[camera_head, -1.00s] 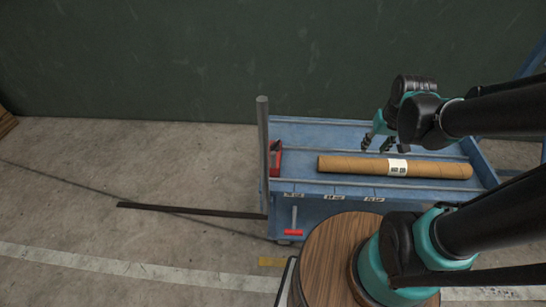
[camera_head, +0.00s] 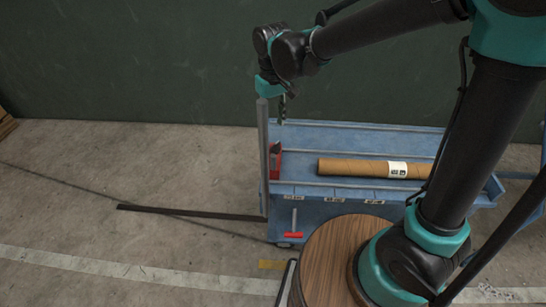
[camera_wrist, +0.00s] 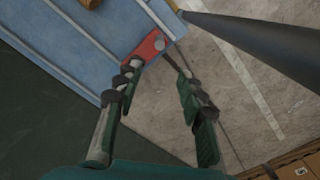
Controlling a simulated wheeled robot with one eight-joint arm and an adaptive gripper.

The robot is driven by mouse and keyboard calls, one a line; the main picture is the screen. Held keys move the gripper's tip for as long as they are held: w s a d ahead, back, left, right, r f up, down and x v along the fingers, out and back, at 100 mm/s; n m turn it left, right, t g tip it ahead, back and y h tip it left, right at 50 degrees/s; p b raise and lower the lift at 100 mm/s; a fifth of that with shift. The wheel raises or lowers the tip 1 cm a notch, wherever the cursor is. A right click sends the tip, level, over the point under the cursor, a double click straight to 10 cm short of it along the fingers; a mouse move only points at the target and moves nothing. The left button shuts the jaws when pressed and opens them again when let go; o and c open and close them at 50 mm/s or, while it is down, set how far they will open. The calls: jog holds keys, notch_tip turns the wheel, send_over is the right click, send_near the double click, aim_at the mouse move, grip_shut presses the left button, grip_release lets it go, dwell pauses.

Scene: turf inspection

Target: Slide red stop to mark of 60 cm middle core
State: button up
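The red stop (camera_head: 275,162) sits at the left end of the blue cart's top (camera_head: 330,134). It also shows in the wrist view (camera_wrist: 152,44), just past my fingertips. A brown cardboard core (camera_head: 340,168) with a white label lies on the cart to its right, apart from the stop. White mark labels (camera_head: 335,199) run along the cart's front edge; their print is too small to read surely. My gripper (camera_head: 283,106) is above the stop, near the cart's left end. In the wrist view my gripper (camera_wrist: 155,66) is open, with nothing between the fingers.
A grey upright post (camera_head: 263,145) stands at the cart's left corner, close beside my gripper. A red-ended handle (camera_head: 293,234) hangs on the cart's front. A dark strip (camera_head: 185,211) lies on the floor at left. A dark green wall is behind.

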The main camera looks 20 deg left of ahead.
aim_at(273, 157)
notch_tip(273, 157, down, 17)
jog(key=shift+r, duration=0.2)
dwell(0.3)
grip_shut()
dwell(0.5)
